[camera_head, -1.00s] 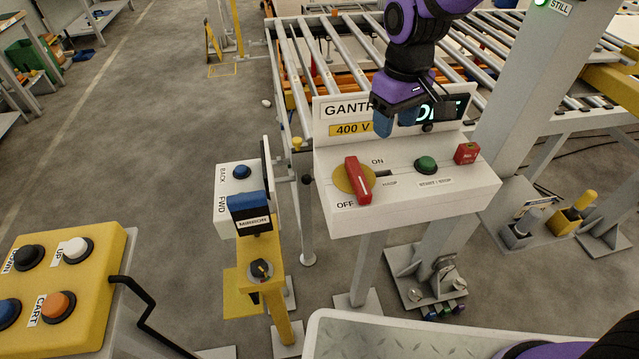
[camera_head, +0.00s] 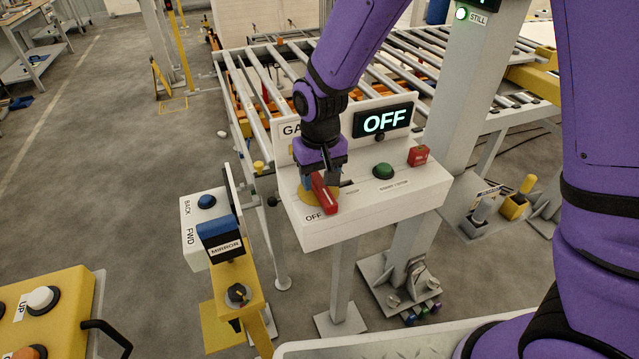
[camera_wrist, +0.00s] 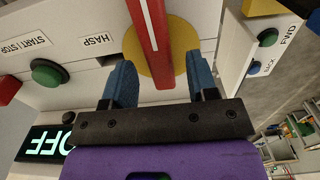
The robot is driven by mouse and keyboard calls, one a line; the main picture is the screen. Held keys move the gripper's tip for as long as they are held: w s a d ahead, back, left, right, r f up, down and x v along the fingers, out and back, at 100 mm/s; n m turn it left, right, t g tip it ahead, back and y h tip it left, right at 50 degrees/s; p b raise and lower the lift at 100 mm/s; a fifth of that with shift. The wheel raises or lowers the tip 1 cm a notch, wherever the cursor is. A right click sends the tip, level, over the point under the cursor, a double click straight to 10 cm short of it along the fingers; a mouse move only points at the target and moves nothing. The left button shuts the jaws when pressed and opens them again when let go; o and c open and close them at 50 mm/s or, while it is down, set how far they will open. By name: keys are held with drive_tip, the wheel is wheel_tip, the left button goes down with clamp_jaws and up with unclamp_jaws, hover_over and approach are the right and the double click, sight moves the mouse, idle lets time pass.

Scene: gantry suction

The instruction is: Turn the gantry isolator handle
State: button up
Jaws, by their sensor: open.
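The red isolator handle (camera_head: 325,196) sits on a yellow disc (camera_head: 303,197) on the white gantry panel (camera_head: 350,221). The OFF label shows beside its lower end, and the display (camera_head: 383,121) reads OFF. My gripper (camera_head: 320,184) is over the handle from behind, its blue fingers open. In the wrist view the red handle (camera_wrist: 148,35) reaches in between the two fingers of my gripper (camera_wrist: 160,80). A gap shows on each side of it. The yellow disc (camera_wrist: 172,62) lies behind. My gripper hides the ON label in the head view.
A green start/stop button (camera_head: 383,171) and a red block (camera_head: 418,155) are on the same panel, right of the handle. A mirror post (camera_head: 222,240) with a blue-button box (camera_head: 194,228) stands left. A grey column (camera_head: 462,110) rises behind right.

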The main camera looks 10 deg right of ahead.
drive_tip(key=shift+f, duration=1.15)
clamp_jaws()
